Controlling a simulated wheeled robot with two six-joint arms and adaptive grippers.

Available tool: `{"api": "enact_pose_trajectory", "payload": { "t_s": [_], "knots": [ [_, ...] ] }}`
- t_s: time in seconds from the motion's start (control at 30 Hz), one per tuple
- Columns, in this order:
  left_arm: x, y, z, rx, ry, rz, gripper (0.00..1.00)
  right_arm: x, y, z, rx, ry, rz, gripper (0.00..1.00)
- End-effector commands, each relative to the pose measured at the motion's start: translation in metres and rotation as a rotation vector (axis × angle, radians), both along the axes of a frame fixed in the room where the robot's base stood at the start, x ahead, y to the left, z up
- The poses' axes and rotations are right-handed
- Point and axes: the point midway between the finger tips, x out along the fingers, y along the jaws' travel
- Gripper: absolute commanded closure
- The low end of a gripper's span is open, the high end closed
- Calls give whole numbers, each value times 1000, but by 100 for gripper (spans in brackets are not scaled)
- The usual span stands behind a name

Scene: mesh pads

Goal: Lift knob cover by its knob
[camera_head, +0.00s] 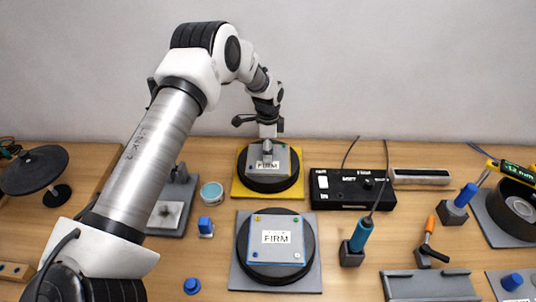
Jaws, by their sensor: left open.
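A round black pad with a grey square plate labelled FIRM (285,160) sits on a yellow base (240,190) at the back middle. My left gripper (267,154) points down over this plate, close to its middle. It is open, though the gap between its fingers is hard to make out. Any knob under the fingers is hidden, and I cannot tell if they touch the plate. A second black pad with a plate labelled FIRM (276,254) lies on a grey base (236,282) in front, with small coloured spots at its corners. My right gripper is not in view.
A black box (350,189) with a cable stands right of the yellow base. A blue-handled tool (361,236) and an orange-handled tool (429,229) stand front right. A teal-rimmed round tin (212,193) and blue-topped pieces (206,225) are left. A black disc (34,170) is far left.

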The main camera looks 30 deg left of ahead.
Motion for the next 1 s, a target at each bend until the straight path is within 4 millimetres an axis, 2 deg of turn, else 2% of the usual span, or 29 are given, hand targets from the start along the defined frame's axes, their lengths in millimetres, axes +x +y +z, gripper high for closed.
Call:
{"api": "enact_pose_trajectory", "payload": {
  "t_s": [0.17,0.2,0.37,0.77,1.0],
  "knots": [
    [0,0,-2,0,-1,0,40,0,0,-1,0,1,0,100],
    [0,0,-2,0,-1,0,44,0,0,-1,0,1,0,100],
    [0,0,-2,1,-1,0,100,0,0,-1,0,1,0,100],
    [0,0,-1,0,-1,0,100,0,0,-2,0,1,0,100],
    [1,0,19,0,-5,0,100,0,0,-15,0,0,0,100]
  ]
}}
